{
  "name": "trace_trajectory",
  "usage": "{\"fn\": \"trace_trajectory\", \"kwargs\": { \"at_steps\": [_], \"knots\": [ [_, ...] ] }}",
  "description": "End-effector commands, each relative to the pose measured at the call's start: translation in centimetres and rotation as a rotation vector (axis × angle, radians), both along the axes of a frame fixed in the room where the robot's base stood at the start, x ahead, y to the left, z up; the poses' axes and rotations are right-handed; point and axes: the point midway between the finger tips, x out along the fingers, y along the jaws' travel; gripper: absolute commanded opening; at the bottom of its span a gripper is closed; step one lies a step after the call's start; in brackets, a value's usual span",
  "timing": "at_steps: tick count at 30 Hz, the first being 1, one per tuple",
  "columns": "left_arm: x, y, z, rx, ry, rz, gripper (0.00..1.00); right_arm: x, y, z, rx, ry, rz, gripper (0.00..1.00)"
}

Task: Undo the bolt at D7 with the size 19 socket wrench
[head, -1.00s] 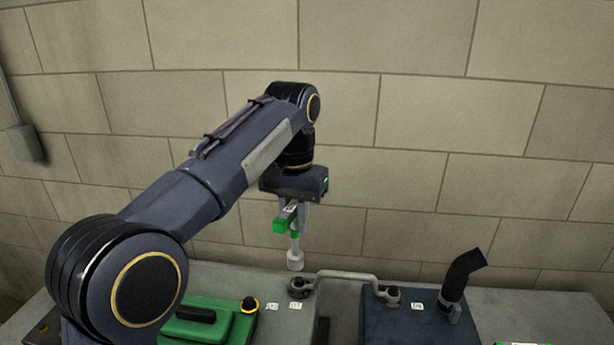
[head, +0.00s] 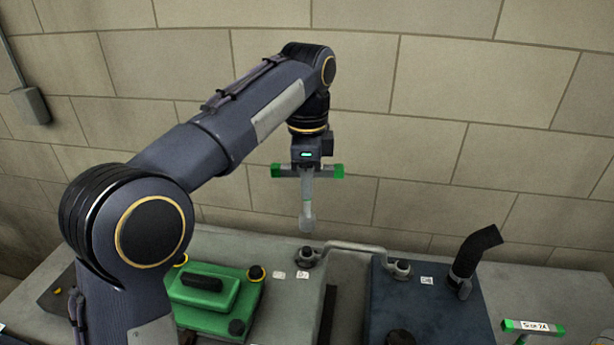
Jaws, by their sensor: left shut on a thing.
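My left gripper (head: 309,162) is shut on a T-handled socket wrench (head: 307,195) with a grey shaft and green handle ends. The wrench hangs upright in the air, its pale socket pointing down, above the back of the bench and apart from it. Its size marking cannot be read. Small white labels (head: 302,275) are too small to read, so I cannot tell which bolt is D7. My right gripper is out of view.
A green cover (head: 204,290) with dark and yellow-ringed knobs lies at left. A dark blue block (head: 440,313) with a black hose (head: 474,254) stands at right. A green-ended wrench labelled Size 24 (head: 533,327) is at lower right. A block wall stands behind the bench.

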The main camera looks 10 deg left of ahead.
Motion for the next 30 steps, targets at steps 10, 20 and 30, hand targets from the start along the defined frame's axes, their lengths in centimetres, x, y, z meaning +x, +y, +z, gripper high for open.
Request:
{"fn": "trace_trajectory", "kwargs": {
  "at_steps": [10, 20, 30],
  "knots": [
    [-0.1, 0.0, -0.9, -0.001, -0.001, -0.625, 0.0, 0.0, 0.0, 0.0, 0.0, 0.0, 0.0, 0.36],
    [0.0, 0.1, -2.0, -0.001, 0.0, -1.273, 0.0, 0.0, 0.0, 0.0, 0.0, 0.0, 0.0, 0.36],
    [-0.1, 0.1, -4.4, 0.0, 0.002, -1.732, 0.0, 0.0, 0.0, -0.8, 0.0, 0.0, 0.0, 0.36]
  ]
}}
